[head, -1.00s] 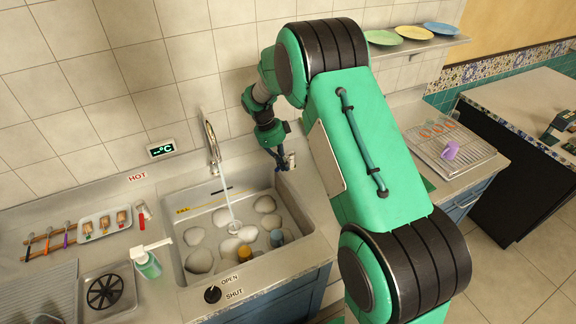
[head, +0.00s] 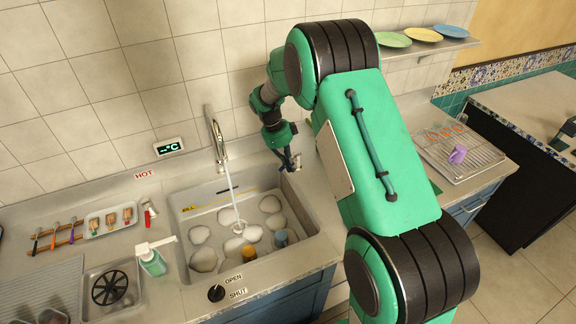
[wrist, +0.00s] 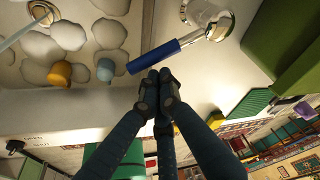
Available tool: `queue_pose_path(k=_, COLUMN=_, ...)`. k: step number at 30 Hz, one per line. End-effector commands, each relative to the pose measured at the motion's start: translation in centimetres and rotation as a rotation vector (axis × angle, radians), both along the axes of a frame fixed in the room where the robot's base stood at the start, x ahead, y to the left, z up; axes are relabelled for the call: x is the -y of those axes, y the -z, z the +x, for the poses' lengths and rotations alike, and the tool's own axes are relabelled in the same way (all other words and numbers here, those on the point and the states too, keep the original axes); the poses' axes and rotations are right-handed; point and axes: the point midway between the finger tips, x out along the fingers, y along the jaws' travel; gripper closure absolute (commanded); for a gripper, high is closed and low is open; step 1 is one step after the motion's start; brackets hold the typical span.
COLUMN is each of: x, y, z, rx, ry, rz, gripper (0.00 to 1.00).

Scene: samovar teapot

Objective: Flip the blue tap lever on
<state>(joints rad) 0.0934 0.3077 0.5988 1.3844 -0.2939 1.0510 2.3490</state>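The blue tap lever (wrist: 168,53) is a straight blue bar in the wrist view. It runs from a metal fitting (wrist: 212,22) down to the left, beside the sink's rim. My gripper (wrist: 158,82) has its fingertips together, just below the lever's free end. They look very close to it, but I cannot tell whether they touch. In the head view my gripper (head: 290,164) is at the sink's back right corner, and the lever is not clear there.
The sink (head: 182,225) holds pale rounded lumps, an orange piece (head: 249,251) and a blue-grey piece (head: 280,238). Water runs from the faucet (head: 217,140). A red lever (head: 148,213) is left of the sink. A dish rack (head: 470,170) stands at right.

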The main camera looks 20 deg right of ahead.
Motion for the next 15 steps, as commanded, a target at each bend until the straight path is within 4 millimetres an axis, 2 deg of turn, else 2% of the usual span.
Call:
queue_pose_path(k=8, x=1.6, y=0.8, z=-2.9, rx=-0.001, ry=0.001, rz=0.0, gripper=1.0)
queue_pose_path(k=15, x=0.8, y=-3.9, z=-1.4, rx=0.002, ry=-0.001, rz=0.0, gripper=1.0)
